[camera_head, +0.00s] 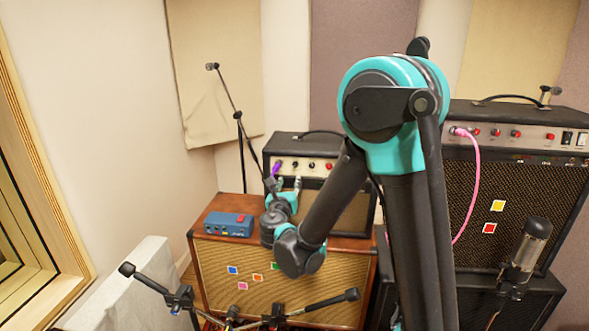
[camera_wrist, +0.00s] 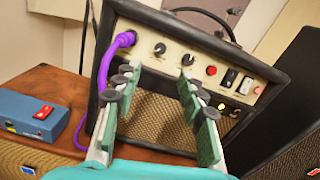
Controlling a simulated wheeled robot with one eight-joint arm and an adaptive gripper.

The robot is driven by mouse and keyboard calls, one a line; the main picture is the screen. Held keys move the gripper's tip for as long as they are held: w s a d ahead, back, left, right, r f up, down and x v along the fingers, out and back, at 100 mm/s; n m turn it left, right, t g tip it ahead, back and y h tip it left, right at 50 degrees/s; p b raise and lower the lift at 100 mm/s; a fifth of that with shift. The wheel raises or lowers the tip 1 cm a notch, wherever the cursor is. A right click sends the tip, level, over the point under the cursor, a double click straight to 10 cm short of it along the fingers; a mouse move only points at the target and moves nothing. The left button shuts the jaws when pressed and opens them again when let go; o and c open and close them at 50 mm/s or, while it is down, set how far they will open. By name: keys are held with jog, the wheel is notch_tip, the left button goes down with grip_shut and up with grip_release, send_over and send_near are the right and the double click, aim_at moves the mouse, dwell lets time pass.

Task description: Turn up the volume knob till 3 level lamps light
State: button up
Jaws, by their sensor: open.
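A small black amp (camera_head: 338,149) with a cream panel stands on a wooden cabinet. In the wrist view its panel (camera_wrist: 140,38) carries two dark knobs, a left one (camera_wrist: 160,48) and a right one (camera_wrist: 187,60). No label is readable, so I cannot tell which is the volume knob. A small yellow spot (camera_wrist: 221,106) and a paler one (camera_wrist: 236,113) show low at the right; I cannot tell whether they are lit level lamps. My gripper (camera_wrist: 158,76) is open and empty, its fingers pointing at the panel below the knobs. It also shows in the head view (camera_head: 288,183).
A purple cable (camera_wrist: 124,40) is plugged in left of the knobs. A red button (camera_wrist: 211,70) and rocker switches (camera_wrist: 237,82) sit to the right. A blue box (camera_head: 229,224) stands on the wooden cabinet (camera_head: 215,262). A larger amp (camera_head: 520,190) stands at right.

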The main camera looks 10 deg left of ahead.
aim_at(295, 165)
jog(key=w, duration=1.2)
jog(key=shift+w+d, duration=0.2)
jog(key=shift+d, duration=0.05)
grip_shut()
